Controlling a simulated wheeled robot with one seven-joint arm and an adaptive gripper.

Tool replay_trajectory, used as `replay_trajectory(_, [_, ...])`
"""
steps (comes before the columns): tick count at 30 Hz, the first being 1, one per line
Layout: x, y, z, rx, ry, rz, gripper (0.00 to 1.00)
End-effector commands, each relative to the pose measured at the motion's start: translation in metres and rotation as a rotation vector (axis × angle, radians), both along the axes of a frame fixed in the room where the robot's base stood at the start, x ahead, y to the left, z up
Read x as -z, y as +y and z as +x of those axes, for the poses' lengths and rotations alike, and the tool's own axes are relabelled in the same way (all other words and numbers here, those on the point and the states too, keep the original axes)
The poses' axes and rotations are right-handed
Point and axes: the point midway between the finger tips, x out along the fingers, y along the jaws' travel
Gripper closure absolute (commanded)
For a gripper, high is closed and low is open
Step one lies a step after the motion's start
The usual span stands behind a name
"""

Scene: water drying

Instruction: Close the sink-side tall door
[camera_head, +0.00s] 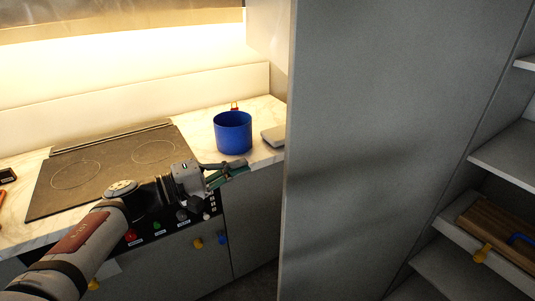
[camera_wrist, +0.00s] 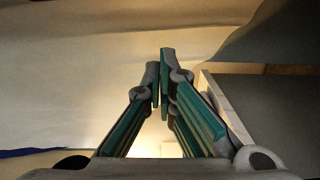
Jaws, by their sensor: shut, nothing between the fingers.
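A tall flat grey panel (camera_head: 385,130), which looks like the sink-side tall door, fills the middle right of the head view. In the wrist view the fingertips (camera_wrist: 164,65) meet near the middle. I cannot tell for sure which surfaces lie beyond them.
A blue pot (camera_head: 233,132) stands on the marble counter (camera_head: 262,112), close behind my gripper. A black cooktop (camera_head: 115,168) lies to the left. Knobs (camera_head: 197,243) stick out below. The right-hand shelf (camera_head: 505,150) is open, with wooden boards (camera_head: 495,228) lower down.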

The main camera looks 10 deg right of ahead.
Motion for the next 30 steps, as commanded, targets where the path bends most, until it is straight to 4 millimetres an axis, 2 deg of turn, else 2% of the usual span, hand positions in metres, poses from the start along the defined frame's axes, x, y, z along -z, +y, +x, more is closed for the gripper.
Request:
replay_trajectory(4, [-0.001, -0.008, 0.001, 0.004, 0.0, 0.0, 1.0])
replay_trajectory(8, [-0.001, -0.025, 0.005, 0.005, 0.0, -0.001, 1.0])
replay_trajectory(20, [-0.002, -0.1, 0.026, 0.005, 0.0, -0.002, 1.0])
replay_trajectory(24, [-0.002, -0.095, 0.003, -0.001, 0.001, -0.001, 1.0])
replay_trajectory(30, [-0.001, -0.094, -0.011, -0.001, -0.001, 0.001, 1.0])
